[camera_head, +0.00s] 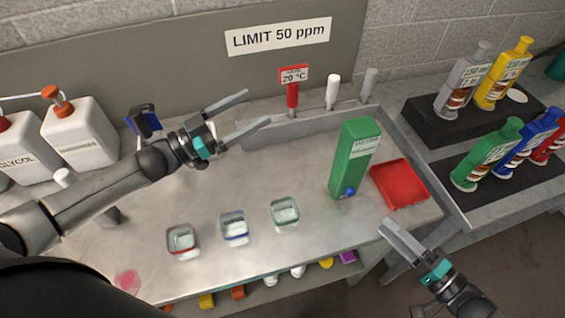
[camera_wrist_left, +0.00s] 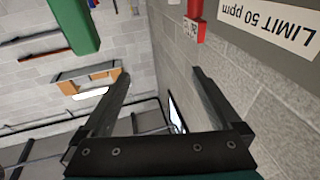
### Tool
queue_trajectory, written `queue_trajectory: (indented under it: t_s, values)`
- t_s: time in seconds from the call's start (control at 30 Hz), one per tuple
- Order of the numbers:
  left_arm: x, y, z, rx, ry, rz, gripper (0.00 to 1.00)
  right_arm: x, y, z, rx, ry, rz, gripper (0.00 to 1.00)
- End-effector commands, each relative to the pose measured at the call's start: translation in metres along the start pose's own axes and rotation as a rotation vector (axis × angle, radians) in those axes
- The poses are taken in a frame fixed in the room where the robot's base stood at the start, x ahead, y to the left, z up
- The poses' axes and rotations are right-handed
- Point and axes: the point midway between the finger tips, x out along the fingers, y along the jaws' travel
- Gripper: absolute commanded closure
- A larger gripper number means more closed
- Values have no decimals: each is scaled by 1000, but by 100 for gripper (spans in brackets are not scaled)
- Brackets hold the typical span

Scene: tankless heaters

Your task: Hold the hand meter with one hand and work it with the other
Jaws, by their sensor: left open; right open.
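A tall green box-shaped device (camera_head: 352,160) with a pale label and a blue knob near its foot stands on the steel bench; it looks like the hand meter, but I cannot read its label. A green block, probably the same device, shows at the top left of the left wrist view (camera_wrist_left: 75,22). My left gripper (camera_head: 254,110) is open and empty above the bench, left of the device and apart from it. My right gripper (camera_head: 388,226) is at the bench's front right edge, below the device, and touches nothing I can see.
Three small open containers (camera_head: 234,228) stand in front. White jugs (camera_head: 80,133) are at the left. A red 20 °C sign (camera_head: 293,74) stands by the back ledge. Coloured bottles (camera_head: 507,75) fill the right bench.

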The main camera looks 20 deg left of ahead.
Motion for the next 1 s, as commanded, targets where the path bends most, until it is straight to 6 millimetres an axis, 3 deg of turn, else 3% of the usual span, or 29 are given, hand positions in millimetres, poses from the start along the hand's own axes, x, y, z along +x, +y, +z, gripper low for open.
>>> queue_trajectory:
  t_s: [0.1, 0.33, 0.47, 0.67, 1.0]
  values:
    - [5, 46, 32, -12, -71, 91, 3, 0, 0, 0, 0, 0, 0, 50]
    - [2, 106, 68, -23, -155, 210, 3, 0, 0, 0, 0, 0, 0, 50]
    - [0, 120, 75, -26, -172, 237, 3, 0, 0, 0, 0, 0, 0, 50]
    - [4, 123, 77, -25, -175, 242, 3, 0, 0, 0, 0, 0, 0, 50]
    - [58, 136, 85, -25, -170, 241, 3, 0, 0, 0, 0, 0, 0, 50]
